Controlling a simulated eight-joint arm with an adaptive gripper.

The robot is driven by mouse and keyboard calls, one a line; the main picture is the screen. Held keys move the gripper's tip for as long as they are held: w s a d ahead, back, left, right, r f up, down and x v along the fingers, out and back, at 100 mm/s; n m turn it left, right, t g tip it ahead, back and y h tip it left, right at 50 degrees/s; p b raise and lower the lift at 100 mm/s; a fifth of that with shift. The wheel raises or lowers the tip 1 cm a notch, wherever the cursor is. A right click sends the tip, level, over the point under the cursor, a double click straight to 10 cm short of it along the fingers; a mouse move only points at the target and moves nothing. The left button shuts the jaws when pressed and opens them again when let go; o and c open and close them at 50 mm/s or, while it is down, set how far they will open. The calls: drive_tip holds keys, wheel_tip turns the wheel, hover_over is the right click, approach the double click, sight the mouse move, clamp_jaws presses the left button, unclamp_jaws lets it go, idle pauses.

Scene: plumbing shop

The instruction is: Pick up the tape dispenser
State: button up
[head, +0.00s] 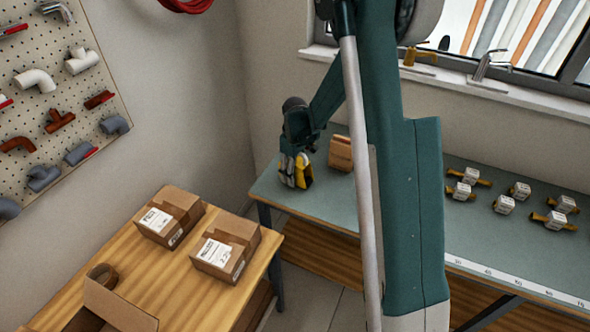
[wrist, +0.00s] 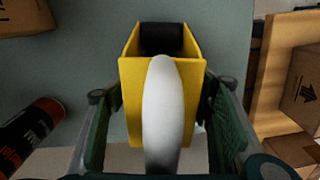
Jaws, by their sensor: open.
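The tape dispenser is a yellow body with a dark roller and a pale rounded roll or handle, seen in the wrist view (wrist: 132,95). In the head view the yellow dispenser (head: 304,172) stands at the left end of the green-grey bench, partly hidden by my gripper. My gripper (head: 294,172) is down at the dispenser. In the wrist view my gripper (wrist: 165,125) is open, with one green finger on each side of the yellow body. Small gaps seem to show beside the body; I cannot tell whether either finger touches it.
A cardboard box (head: 341,153) stands just right of the dispenser on the bench (head: 275,190). A dark can with an orange label (wrist: 30,130) lies near my left finger. Several small labelled fittings (head: 555,219) sit farther right. A wooden table (head: 150,275) with boxes stands at left.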

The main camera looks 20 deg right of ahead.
drive_tip(key=shift+f, duration=0.2)
drive_tip(key=shift+c, duration=0.3)
drive_tip(key=c, duration=1.1)
